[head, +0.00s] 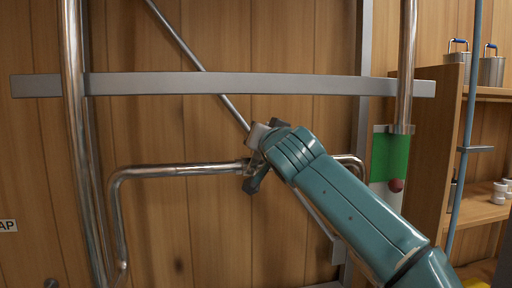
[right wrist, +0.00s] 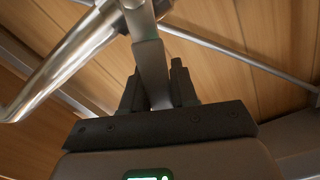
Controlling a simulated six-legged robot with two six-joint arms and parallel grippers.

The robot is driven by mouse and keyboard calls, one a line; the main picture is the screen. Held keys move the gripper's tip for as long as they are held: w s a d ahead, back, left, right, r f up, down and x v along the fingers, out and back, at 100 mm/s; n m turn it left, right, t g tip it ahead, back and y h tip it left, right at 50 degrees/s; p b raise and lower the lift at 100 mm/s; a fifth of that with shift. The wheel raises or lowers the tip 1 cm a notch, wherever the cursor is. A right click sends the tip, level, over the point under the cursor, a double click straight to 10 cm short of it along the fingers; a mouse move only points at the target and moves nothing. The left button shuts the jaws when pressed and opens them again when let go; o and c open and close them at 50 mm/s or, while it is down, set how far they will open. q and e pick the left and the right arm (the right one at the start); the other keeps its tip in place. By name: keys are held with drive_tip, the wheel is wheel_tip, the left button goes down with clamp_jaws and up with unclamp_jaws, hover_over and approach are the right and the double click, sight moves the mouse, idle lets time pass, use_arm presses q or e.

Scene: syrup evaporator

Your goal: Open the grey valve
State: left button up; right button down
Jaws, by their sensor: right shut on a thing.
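The grey valve sits on a shiny metal pipe (head: 185,171) in the middle of the head view, mostly hidden behind my right gripper (head: 257,160). In the right wrist view, the valve's flat grey handle (right wrist: 151,65) runs down between the two dark fingers of my right gripper (right wrist: 157,92), which is shut on it. The handle meets the rounded metal valve body at the top of that view. My right arm reaches in from the lower right. My left gripper is not in view.
A grey horizontal bar (head: 220,84) crosses above the valve. A thick vertical pipe (head: 74,130) stands at left. A green-and-white panel (head: 385,155) with a red ball (head: 396,186) hangs at right. Wooden shelves (head: 480,212) hold pails (head: 491,70) and small white containers.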

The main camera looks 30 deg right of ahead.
drive_tip(key=shift+s+d+f+m+b, duration=0.1)
drive_tip(key=shift+d+f+m+b, duration=0.1)
drive_tip(key=shift+d+m+b, duration=0.3)
drive_tip(key=shift+s+d+f+m+b, duration=0.15)
drive_tip(key=shift+m+b, duration=0.2)
drive_tip(key=shift+m, duration=0.35)
drive_tip(key=c, duration=1)
unclamp_jaws()
drive_tip(key=shift+o, duration=0.2)
drive_tip(key=b+v, duration=0.8)
drive_tip(key=v, duration=0.8)
